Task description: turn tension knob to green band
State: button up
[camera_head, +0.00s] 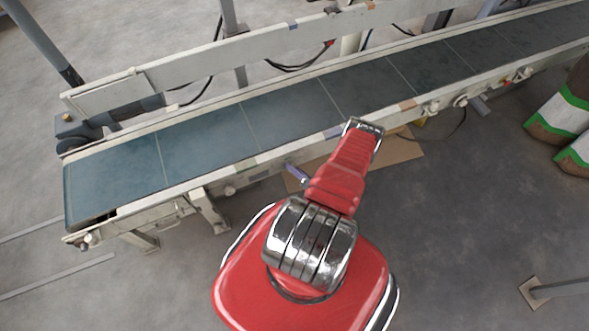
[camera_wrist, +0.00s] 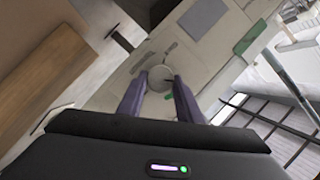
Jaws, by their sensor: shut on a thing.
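The tension knob (camera_wrist: 160,79) is a round, pale disc on the light side panel of the conveyor, in the middle of the wrist view. A small dark mark shows toward its right side. My gripper (camera_wrist: 160,75) is shut on it, with one purple finger at its left and one at its right. In the head view one purple finger (camera_head: 298,173) shows beside the conveyor's near side; my red arm hides the knob there.
The conveyor belt (camera_head: 290,109) runs from lower left to upper right, with a pale side rail. A brown cardboard sheet (camera_head: 404,149) lies on the floor behind my arm. Sacks with green stripes (camera_head: 562,118) stand at the right. The grey floor at lower right is mostly clear.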

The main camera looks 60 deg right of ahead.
jog(key=shift+s+d+f+m+t, duration=0.15)
jog(key=shift+m+t, duration=0.1)
jog(key=shift+m, duration=0.3)
jog(key=shift+w+d+m+t, duration=0.1)
jog(key=shift+m+t, duration=0.1)
jog(key=shift+m, duration=0.3)
jog(key=shift+s+d+f+m+t, duration=0.15)
jog(key=shift+m+t, duration=0.1)
jog(key=shift+m, duration=0.3)
jog(key=o, duration=1)
jog(key=shift+w+a+r+y, duration=0.1)
jog(key=shift+a+y, duration=0.05)
jog(key=shift+y, duration=0.15)
jog(key=shift+o, duration=0.2)
jog(key=s+a+r, duration=0.1)
jog(key=s+a, duration=0.1)
jog(key=s, duration=1.1)
jog(key=shift+s+r, duration=0.15)
jog(key=shift+s, duration=0.15)
jog(key=shift+a, duration=0.1)
